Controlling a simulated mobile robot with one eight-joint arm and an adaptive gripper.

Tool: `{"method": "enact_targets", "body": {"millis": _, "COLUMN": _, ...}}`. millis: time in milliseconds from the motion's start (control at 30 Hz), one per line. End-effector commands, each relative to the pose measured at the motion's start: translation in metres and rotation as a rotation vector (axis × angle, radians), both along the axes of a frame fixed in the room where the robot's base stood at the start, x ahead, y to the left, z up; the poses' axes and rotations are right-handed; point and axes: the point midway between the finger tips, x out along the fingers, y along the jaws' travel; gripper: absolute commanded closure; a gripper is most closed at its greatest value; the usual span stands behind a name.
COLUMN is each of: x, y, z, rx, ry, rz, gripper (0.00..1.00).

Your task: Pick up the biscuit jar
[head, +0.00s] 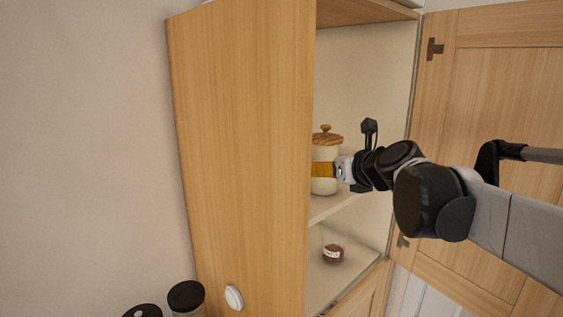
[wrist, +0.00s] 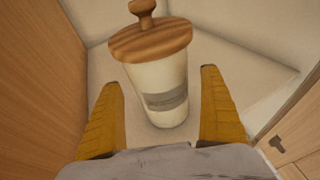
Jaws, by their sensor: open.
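The biscuit jar (head: 325,184) is a cream jar with a wooden knobbed lid. It stands upright on a shelf inside the open wooden cabinet, partly hidden by the cabinet's side panel in the head view. In the wrist view the jar (wrist: 160,80) shows a grey label band and stands just ahead of my fingertips. My gripper (wrist: 162,90) is open, with one yellow finger to the left and one to the right of the jar's lower body. Gaps show between the fingers and the jar. In the head view my gripper (head: 325,170) is in front of the jar.
The cabinet's side panel (head: 240,150) is close on the left. The open door (head: 505,100) is on the right, behind my arm. A small round reddish-brown container (head: 333,253) sits on the shelf below. Dark-lidded jars (head: 186,297) stand outside at lower left.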

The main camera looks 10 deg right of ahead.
Motion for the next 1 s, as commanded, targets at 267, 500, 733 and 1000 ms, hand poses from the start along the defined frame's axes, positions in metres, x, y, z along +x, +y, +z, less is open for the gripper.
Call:
{"method": "enact_targets", "body": {"millis": 267, "x": 0.009, "y": 0.002, "z": -0.004, "rx": 0.000, "ry": 0.000, "rz": -0.001, "gripper": 0.08}}
{"method": "enact_targets", "body": {"millis": 500, "x": 0.009, "y": 0.002, "z": -0.004, "rx": -0.001, "ry": 0.000, "rz": 0.000, "gripper": 0.63}}
{"method": "enact_targets", "body": {"millis": 733, "x": 0.009, "y": 0.002, "z": -0.003, "rx": -0.001, "ry": -0.001, "rz": -0.001, "gripper": 0.76}}
{"method": "enact_targets", "body": {"millis": 1000, "x": 0.009, "y": 0.002, "z": 0.007, "rx": 0.000, "ry": -0.001, "rz": -0.001, "gripper": 0.76}}
